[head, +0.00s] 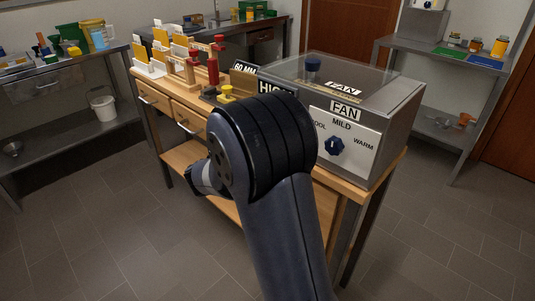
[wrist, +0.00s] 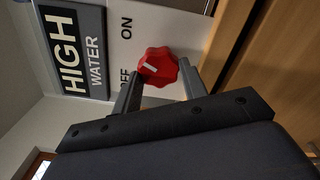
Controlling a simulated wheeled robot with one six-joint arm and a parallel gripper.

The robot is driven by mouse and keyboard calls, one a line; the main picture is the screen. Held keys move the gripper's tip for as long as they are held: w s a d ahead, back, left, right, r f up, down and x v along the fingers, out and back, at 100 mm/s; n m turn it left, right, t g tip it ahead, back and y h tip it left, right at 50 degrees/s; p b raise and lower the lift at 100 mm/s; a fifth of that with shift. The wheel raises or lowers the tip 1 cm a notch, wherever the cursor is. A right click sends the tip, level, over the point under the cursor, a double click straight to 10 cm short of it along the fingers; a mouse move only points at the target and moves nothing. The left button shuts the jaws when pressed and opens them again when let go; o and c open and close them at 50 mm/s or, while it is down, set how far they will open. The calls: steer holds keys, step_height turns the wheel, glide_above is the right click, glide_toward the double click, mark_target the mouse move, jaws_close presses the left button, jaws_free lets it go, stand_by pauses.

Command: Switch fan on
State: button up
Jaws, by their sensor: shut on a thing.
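The fan box (head: 370,130) is a grey cabinet with a clear lid and FAN labels, on the wooden bench in the head view. Its front has a dark blue knob (head: 334,145) among COOL, MILD and WARM marks. In the wrist view, a red lobed knob (wrist: 158,66) with a white mark sits on a white panel by ON and OFF labels. My gripper (wrist: 159,82) has one finger on each side of the red knob and is shut on it. The white mark faces the label side; its exact setting is hard to tell. My arm hides this knob in the head view.
A HIGH WATER sign (wrist: 75,50) is beside the panel. Side tables (head: 60,72) hold bottles and bins. The tiled floor in front is clear.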

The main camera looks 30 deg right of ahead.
steer(key=shift+f+m+b, duration=0.1)
steer(key=shift+m+b, duration=0.9)
steer(key=shift+b, duration=0.4)
steer(key=o, duration=1)
steer(key=shift+a, duration=0.1)
steer(key=v, duration=1)
steer(key=shift+s+a+p, duration=0.15)
steer(key=shift+a+p, duration=0.15)
steer(key=shift+p, duration=0.05)
steer(key=shift+d, duration=0.1)
